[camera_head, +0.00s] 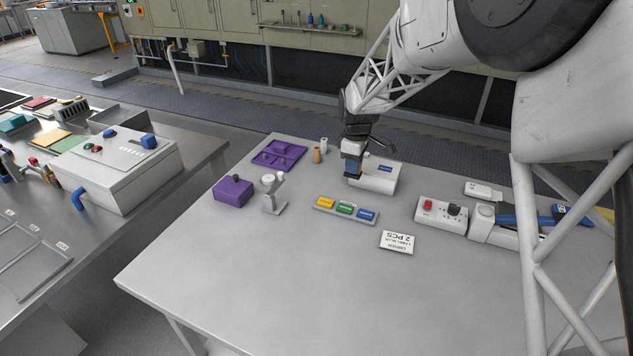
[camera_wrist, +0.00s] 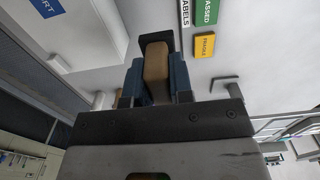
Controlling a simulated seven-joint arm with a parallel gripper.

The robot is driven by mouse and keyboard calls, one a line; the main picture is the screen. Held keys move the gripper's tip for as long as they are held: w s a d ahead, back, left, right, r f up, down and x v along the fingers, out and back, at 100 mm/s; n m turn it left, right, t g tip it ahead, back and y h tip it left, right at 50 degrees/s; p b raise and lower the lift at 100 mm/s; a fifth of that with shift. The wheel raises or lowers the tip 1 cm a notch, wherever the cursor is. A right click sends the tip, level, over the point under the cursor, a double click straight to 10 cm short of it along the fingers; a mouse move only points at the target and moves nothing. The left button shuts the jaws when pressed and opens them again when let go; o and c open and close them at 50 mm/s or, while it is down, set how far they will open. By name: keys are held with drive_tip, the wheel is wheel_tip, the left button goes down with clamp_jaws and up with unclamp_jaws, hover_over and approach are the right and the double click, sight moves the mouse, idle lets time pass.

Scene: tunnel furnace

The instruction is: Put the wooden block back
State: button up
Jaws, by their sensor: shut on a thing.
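The wooden block (camera_wrist: 156,62) shows tan between my gripper's fingers in the wrist view, with a dark part at its far end. My gripper (camera_head: 352,160) is shut on it, with blue-grey fingers on both sides in the wrist view (camera_wrist: 155,82). In the head view my gripper is at the left end of a white box (camera_head: 378,180) with a blue label, above the table. The block is mostly hidden there by the gripper. I cannot tell whether it touches the table.
A rack (camera_head: 324,206) with yellow, green and blue labels lies in front. A white card (camera_head: 397,241) lies nearer. A purple tray (camera_head: 278,152), purple box (camera_head: 233,190) and small stand (camera_head: 273,203) are left. White devices (camera_head: 440,214) are right. The table's front is clear.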

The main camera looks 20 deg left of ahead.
drive_tip(key=s+a+f, duration=0.1)
drive_tip(key=s, duration=0.2)
drive_tip(key=s+a+f, duration=0.1)
drive_tip(key=s+a, duration=0.1)
drive_tip(key=s, duration=0.1)
drive_tip(key=s+a+f, duration=0.1)
drive_tip(key=s, duration=0.2)
drive_tip(key=shift+s+a+f, duration=0.15)
drive_tip(key=shift+s+f, duration=0.15)
drive_tip(key=shift+f, duration=0.05)
drive_tip(key=shift+w, duration=0.15)
drive_tip(key=w+a, duration=0.3)
drive_tip(key=w, duration=0.1)
drive_tip(key=w+a+f, duration=0.1)
drive_tip(key=w+a, duration=0.2)
drive_tip(key=w, duration=0.1)
drive_tip(key=w+a, duration=0.3)
drive_tip(key=w, duration=0.1)
drive_tip(key=shift+w+a+f, duration=0.15)
drive_tip(key=shift+w+f, duration=0.05)
drive_tip(key=shift+w, duration=0.2)
drive_tip(key=shift+f, duration=0.15)
drive_tip(key=shift+f, duration=1.65)
drive_tip(key=shift+f, duration=0.1)
drive_tip(key=o, duration=0.8)
